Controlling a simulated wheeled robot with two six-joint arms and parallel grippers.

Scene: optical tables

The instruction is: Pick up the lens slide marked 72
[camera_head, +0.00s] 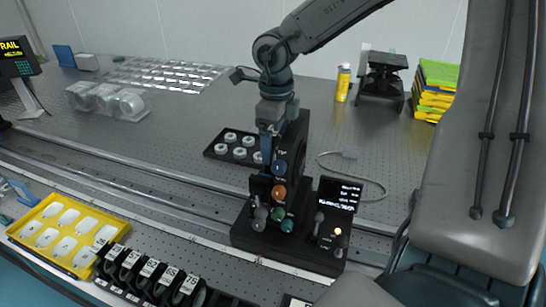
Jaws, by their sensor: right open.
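Several dark lens slides with white labels stand in a row along the near edge (148,274), at the bottom left. Their label numbers are too small to read for certain, so I cannot tell which one is 72. My right gripper (267,153) points down over the black device with coloured knobs, well up and to the right of the slide row. It is open, with no slide seen in it. Its fingertips are partly lost against the dark device behind. My left gripper is not seen.
The black device (240,232) has coloured knobs and a lit screen (340,193). A yellow tray (40,248) lies left of the slides. A black tray of white rings (214,152), a yellow bottle (343,82) and a black stand (383,78) are farther back. Rails cross the table.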

